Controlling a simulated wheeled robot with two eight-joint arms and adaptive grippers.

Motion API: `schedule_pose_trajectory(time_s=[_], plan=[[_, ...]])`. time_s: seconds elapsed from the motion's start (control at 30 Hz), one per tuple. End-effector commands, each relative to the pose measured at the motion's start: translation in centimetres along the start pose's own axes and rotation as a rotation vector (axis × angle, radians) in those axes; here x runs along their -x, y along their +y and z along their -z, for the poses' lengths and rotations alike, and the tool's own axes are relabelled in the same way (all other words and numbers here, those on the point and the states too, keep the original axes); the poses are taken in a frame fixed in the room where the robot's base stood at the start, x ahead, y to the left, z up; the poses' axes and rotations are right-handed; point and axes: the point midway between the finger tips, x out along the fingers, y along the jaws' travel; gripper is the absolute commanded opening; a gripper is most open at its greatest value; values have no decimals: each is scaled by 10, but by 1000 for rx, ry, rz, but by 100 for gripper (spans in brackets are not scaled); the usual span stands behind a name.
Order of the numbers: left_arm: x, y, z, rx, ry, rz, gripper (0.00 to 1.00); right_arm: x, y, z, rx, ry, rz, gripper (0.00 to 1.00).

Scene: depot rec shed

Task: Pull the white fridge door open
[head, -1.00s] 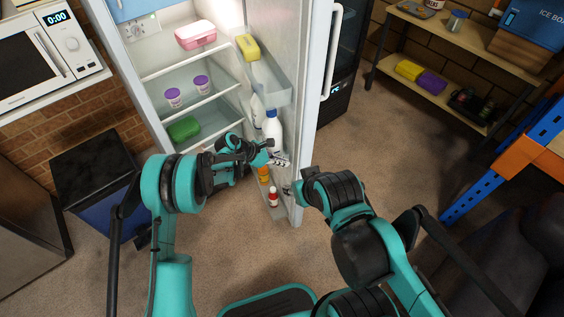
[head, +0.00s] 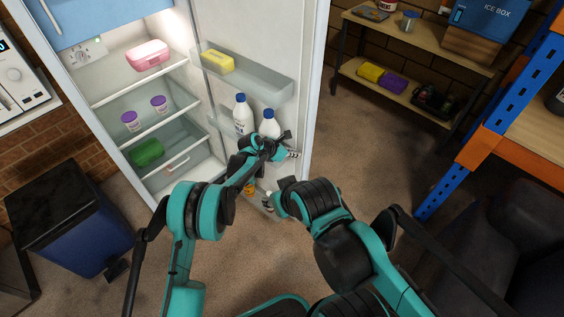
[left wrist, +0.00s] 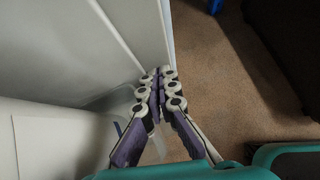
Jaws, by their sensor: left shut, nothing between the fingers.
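The white fridge door (head: 285,48) stands open, swung out to the right with its shelved inner face towards me. The fridge interior (head: 118,92) is exposed. My left gripper (head: 291,154) is shut and empty at the door's inner side, close to its free edge. In the left wrist view, the closed fingers (left wrist: 160,76) lie in front of the white door panel (left wrist: 75,50) near its edge; I cannot tell if they touch it. My right gripper (head: 276,203) is low by the door's bottom edge, its fingers mostly hidden. The door's outer handle is hidden.
The door shelves hold a yellow item (head: 217,61) and white bottles (head: 243,114). A dark blue bin (head: 75,235) stands left of the fridge. A wooden shelf unit (head: 425,42) and blue-orange rack (head: 490,125) stand right. Floor between door and rack is clear.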

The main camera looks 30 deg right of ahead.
Motion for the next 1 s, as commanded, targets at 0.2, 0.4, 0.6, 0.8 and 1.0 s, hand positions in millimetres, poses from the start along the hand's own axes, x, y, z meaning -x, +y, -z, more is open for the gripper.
schedule_pose_trajectory(time_s=[0.2, 0.4, 0.6, 0.8, 1.0], plan=[[-22, 6, -20, 39, 1, -43, 0, -2, 0, -1, 0, 0, 0, 40], [-32, 9, -30, 58, 1, -64, 0, -2, 0, -2, 0, 0, 0, 40], [-35, 10, -32, 65, 1, -71, 0, -2, 0, -2, 0, 0, 0, 40], [-35, 10, -32, 65, 1, -71, 0, -2, 0, -2, 0, 0, 0, 40], [-35, 10, -32, 65, 1, -71, 0, -3, 0, -2, 0, 0, 0, 40]])
